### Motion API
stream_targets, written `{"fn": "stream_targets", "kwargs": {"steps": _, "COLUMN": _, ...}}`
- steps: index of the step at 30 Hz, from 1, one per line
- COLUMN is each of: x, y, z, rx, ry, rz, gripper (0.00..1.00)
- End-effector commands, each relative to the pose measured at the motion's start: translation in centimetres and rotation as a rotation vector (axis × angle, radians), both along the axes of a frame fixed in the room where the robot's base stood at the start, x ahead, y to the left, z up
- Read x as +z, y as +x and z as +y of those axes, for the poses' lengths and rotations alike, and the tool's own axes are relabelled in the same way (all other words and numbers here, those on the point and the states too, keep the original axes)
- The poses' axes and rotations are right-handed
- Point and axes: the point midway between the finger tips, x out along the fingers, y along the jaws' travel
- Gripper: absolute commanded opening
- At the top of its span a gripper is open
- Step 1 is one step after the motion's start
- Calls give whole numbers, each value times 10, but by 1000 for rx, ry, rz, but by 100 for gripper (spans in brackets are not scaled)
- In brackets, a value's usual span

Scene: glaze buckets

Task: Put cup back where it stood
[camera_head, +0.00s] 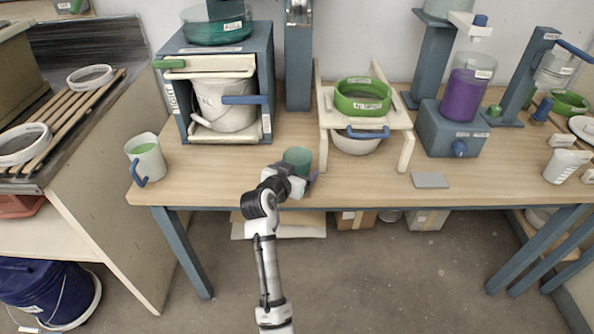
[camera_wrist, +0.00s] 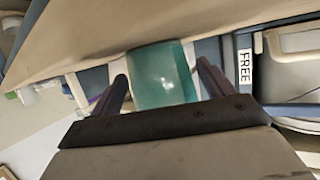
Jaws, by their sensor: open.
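A small teal-green cup (camera_head: 298,157) stands on the wooden table near its front edge; my wrist hides its lower part in the head view. My gripper (camera_head: 303,178) is at the cup from the front side. In the wrist view, the cup (camera_wrist: 163,75) lies between the two dark fingers of my gripper (camera_wrist: 162,78), one on each side. The fingers are open; I cannot tell whether either touches the cup. A pale jug (camera_head: 146,160) with a blue handle and green contents stands at the table's left end.
A blue cabinet (camera_head: 265,75) holding a white bucket (camera_head: 223,105) stands behind to the left. A cream stand (camera_head: 404,150) with a green ring (camera_head: 363,97) is close on the right. A grey slab (camera_head: 430,180) lies farther right. The table (camera_head: 220,175) is bare left of the cup.

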Motion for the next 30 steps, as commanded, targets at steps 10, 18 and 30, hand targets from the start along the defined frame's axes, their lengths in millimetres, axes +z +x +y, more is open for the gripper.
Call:
{"fn": "stream_targets", "kwargs": {"steps": 10, "x": 22, "y": -63, "z": 30, "rx": 6, "ry": 1, "rz": -1, "gripper": 80}}
{"fn": "stream_targets", "kwargs": {"steps": 18, "x": 35, "y": -94, "z": 43, "rx": 2, "ry": 0, "rz": 0, "gripper": 80}}
{"fn": "stream_targets", "kwargs": {"steps": 30, "x": 46, "y": -96, "z": 55, "rx": 38, "ry": -1, "rz": -25, "gripper": 80}}
